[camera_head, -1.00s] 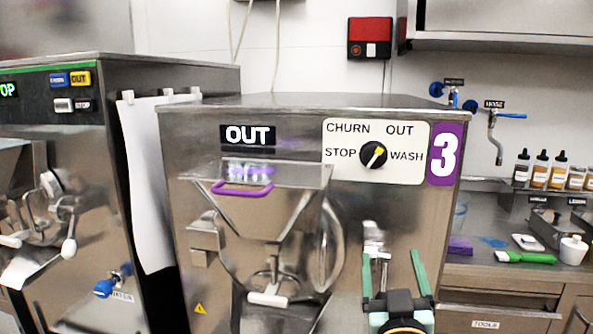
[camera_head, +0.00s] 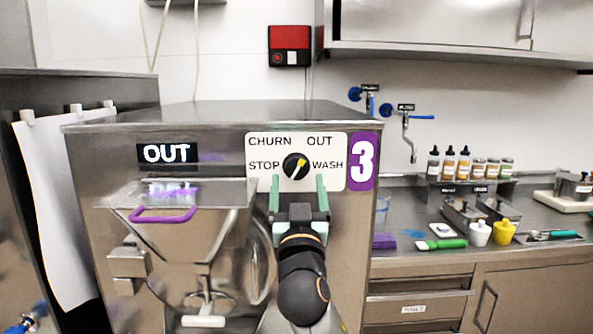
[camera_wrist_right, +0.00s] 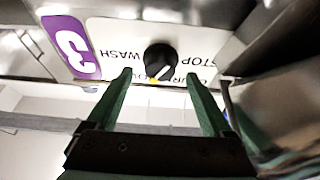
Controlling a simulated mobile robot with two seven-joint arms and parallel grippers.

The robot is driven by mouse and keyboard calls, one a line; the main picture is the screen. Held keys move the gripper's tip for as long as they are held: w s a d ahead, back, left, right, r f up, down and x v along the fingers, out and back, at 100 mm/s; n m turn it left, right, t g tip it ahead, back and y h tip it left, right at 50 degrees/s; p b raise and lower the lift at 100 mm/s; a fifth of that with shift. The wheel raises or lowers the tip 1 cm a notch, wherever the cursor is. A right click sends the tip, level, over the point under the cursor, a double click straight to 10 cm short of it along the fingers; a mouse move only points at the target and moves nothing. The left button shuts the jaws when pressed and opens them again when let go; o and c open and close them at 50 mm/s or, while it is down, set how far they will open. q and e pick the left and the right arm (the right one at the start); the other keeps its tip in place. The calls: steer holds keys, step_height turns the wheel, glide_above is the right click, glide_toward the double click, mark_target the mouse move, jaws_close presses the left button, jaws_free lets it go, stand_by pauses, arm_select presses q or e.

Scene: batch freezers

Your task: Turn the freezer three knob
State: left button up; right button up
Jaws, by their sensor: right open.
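The pointer aims up and right, toward OUT, and the display (camera_head: 167,153) reads OUT. A purple label with a 3 (camera_head: 362,162) is right of the panel. My right gripper (camera_head: 298,182) is open, its green fingers just below the knob in the head view. In the right wrist view the knob (camera_wrist_right: 160,60) shows beyond and between the open fingertips (camera_wrist_right: 160,75), apparently not touching them. My left gripper is not in view.
A hopper with a purple handle (camera_head: 162,216) juts from the freezer front, left of my right arm. A counter (camera_head: 400,215) at right holds bottles, a green-handled tool (camera_head: 441,244) and small pots. Another machine (camera_head: 60,95) stands at left.

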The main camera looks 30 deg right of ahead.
mark_target(297, 167)
steer(key=shift+x, duration=1.25)
jaws_close()
steer(key=shift+p, duration=0.3)
